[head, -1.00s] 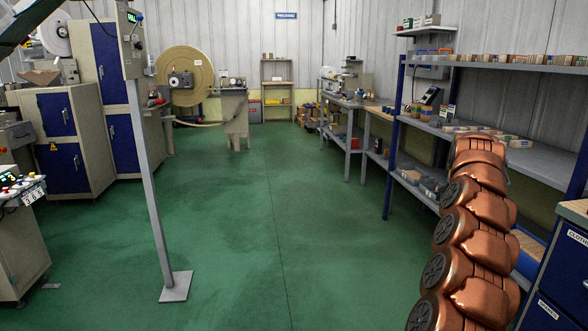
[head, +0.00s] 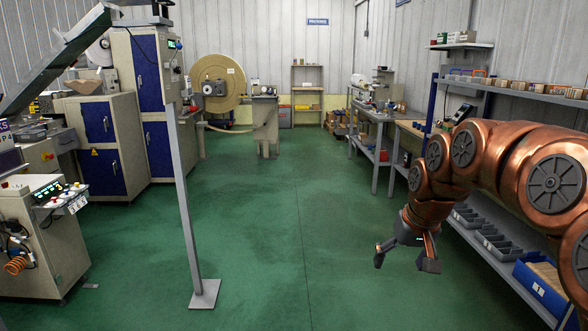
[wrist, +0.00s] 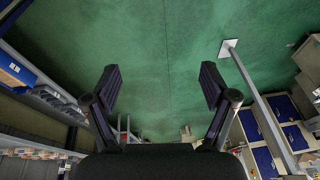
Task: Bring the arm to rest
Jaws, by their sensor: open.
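My copper-coloured arm (head: 480,155) reaches in from the right edge of the head view, bends over and hangs its wrist down. My gripper (head: 405,262) points down over the green floor, left of the shelf rack. Its two fingers stand apart with nothing between them.
A shelf rack (head: 500,262) with grey bins and a blue bin (head: 545,290) stands close to my arm's right. A grey post (head: 185,215) on a floor plate stands at left centre. Machines and blue-doored cabinets (head: 102,124) line the left. The green floor (head: 285,230) between is clear.

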